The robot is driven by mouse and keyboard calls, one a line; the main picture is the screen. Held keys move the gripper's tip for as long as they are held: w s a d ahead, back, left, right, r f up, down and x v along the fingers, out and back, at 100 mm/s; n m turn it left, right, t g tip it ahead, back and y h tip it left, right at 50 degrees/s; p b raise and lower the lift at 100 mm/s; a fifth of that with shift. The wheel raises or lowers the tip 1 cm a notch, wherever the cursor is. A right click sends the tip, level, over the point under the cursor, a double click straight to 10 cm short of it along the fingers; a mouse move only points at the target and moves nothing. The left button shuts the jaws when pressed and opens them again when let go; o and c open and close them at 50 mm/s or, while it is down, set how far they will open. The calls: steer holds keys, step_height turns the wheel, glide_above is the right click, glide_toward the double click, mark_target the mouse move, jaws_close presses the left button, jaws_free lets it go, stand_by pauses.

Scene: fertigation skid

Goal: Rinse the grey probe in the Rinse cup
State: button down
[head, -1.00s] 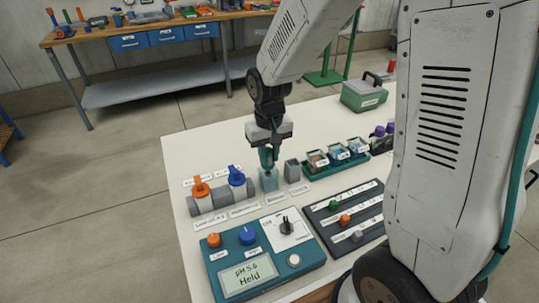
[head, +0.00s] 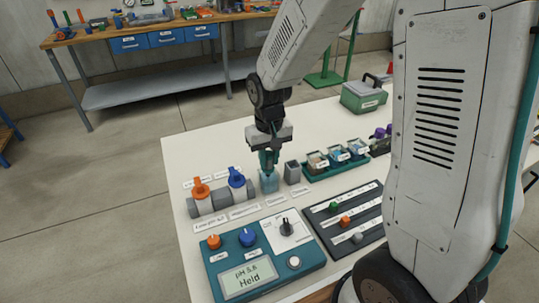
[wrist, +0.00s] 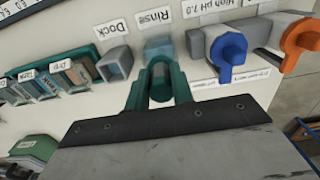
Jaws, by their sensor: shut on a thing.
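My gripper (head: 268,160) points down over the Rinse cup (head: 268,184), a small translucent blue-grey cup on the white table. Its teal fingers are shut on the grey probe, whose top shows as a dark cylinder (wrist: 158,80) between them in the wrist view. The Rinse cup (wrist: 157,47) lies just beyond the fingertips there, under its "Rinse" label. The probe's lower end is hidden, so I cannot tell how deep it sits in the cup. The grey Dock holder (head: 293,173) stands just right of the cup; it also shows in the wrist view (wrist: 115,64).
Orange (head: 201,188) and blue (head: 236,178) valve handles stand left of the cup. A teal meter (head: 262,262) reading "pH 5.8 Held" is in front. A dark panel (head: 322,217) with coloured knobs and a green tray (head: 318,174) of small containers lie to the right. A green case (head: 364,97) stands behind.

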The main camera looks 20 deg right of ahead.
steer(key=shift+r, duration=0.15)
steer(key=shift+r, duration=0.7)
steer(key=shift+f, duration=0.1)
steer(key=shift+f, duration=0.75)
steer(key=shift+r, duration=4.3)
